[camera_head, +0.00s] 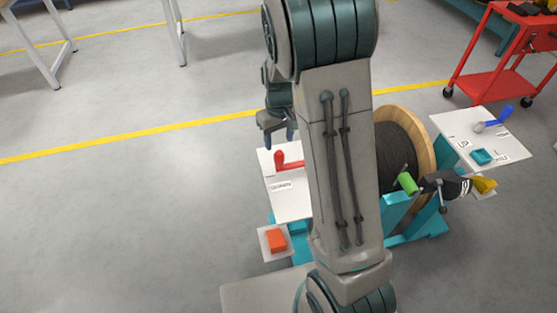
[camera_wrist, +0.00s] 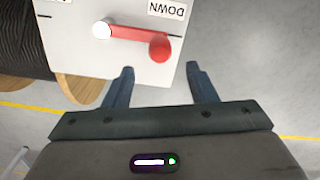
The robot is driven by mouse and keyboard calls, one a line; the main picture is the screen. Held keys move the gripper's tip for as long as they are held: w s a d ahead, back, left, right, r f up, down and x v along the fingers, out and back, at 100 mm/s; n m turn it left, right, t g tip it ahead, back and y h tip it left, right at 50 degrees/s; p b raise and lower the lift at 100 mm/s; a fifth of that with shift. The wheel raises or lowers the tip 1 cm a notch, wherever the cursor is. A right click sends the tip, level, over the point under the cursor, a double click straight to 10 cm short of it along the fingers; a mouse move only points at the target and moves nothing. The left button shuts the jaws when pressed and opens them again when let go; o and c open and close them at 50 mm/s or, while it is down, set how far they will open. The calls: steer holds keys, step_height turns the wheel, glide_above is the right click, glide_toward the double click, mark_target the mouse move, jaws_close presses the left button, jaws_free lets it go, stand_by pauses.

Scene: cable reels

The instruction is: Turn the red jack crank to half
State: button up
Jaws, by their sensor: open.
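The red jack crank (camera_head: 288,164) is on a white panel (camera_head: 290,196) left of the cable reel. In the wrist view its red arm (camera_wrist: 132,34) runs from a pale hub to a round red knob (camera_wrist: 160,48), close to the upside-down "DOWN" label (camera_wrist: 166,9). My gripper (camera_wrist: 160,72) is open, with nothing between its fingers; the knob lies just beyond the fingertips, between their lines. In the head view my gripper (camera_head: 281,135) is above the panel's far edge, near the crank. My arm hides the panel's right side.
A wooden reel of black cable (camera_head: 396,150) stands on a teal stand (camera_head: 398,212) to the right. A second white panel (camera_head: 478,132) carries a blue crank (camera_head: 497,119). An orange block (camera_head: 277,240) sits below the red crank's panel. The floor to the left is clear.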

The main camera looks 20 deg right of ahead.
mark_target(279, 160)
step_height(279, 160, down, 10)
steer(key=shift+r+b, duration=0.1)
steer(key=shift+b, duration=0.35)
steer(key=shift+c, duration=0.3)
jaws_close()
